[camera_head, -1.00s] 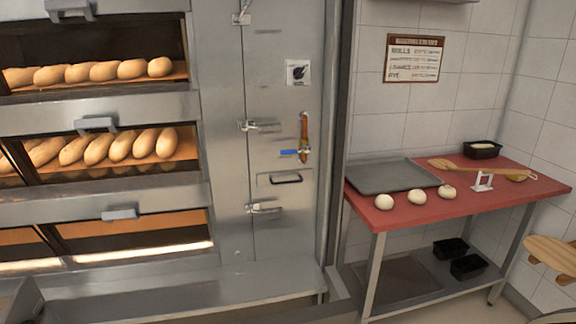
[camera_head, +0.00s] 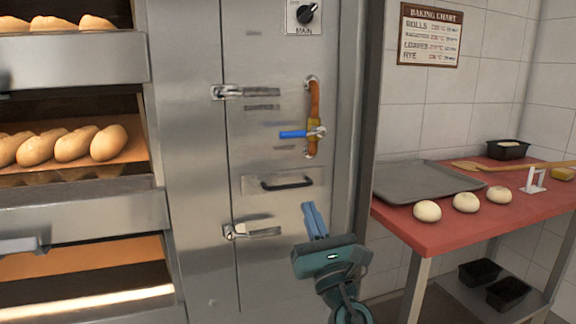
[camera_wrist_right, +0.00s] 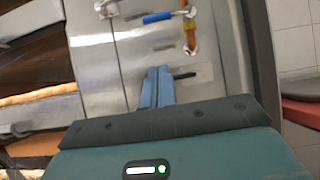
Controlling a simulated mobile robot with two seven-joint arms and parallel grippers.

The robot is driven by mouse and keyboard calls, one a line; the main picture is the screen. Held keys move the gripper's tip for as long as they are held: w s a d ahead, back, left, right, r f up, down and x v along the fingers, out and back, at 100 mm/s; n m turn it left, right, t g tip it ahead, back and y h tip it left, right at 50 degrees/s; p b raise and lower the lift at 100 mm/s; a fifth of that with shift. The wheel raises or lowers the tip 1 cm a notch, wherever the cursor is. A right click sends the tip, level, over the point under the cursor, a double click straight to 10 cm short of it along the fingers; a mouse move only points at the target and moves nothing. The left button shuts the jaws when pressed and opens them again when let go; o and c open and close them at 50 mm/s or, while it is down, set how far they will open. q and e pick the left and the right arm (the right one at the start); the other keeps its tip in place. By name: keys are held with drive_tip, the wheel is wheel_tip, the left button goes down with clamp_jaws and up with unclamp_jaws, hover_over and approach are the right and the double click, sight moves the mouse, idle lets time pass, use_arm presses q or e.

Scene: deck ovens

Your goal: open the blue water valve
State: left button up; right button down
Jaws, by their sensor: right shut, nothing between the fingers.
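The blue water valve lever (camera_head: 293,134) lies level, pointing left from a brass body on a vertical copper pipe (camera_head: 314,100) on the steel oven panel. The lever also shows in the right wrist view (camera_wrist_right: 158,17), above my fingers. My right gripper (camera_head: 309,208) is below the lever and the black drawer handle, with its blue fingers pointing up. The fingers are together and empty, apart from the valve. They also show in the right wrist view (camera_wrist_right: 157,75). My left gripper is out of view.
A black handle (camera_head: 287,184) and metal latches (camera_head: 245,92) stick out from the panel. A dark MAIN knob (camera_head: 306,14) is above. Bread-filled ovens are at left. A red table (camera_head: 450,232) with a grey tray (camera_head: 400,183) and dough balls (camera_head: 466,202) is at right.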

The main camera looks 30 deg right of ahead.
sight(301, 133)
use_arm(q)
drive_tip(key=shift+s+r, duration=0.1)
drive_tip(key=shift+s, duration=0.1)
use_arm(e)
drive_tip(key=shift+s+r, duration=0.1)
drive_tip(key=shift+s, duration=0.1)
drive_tip(key=shift+w, duration=0.1)
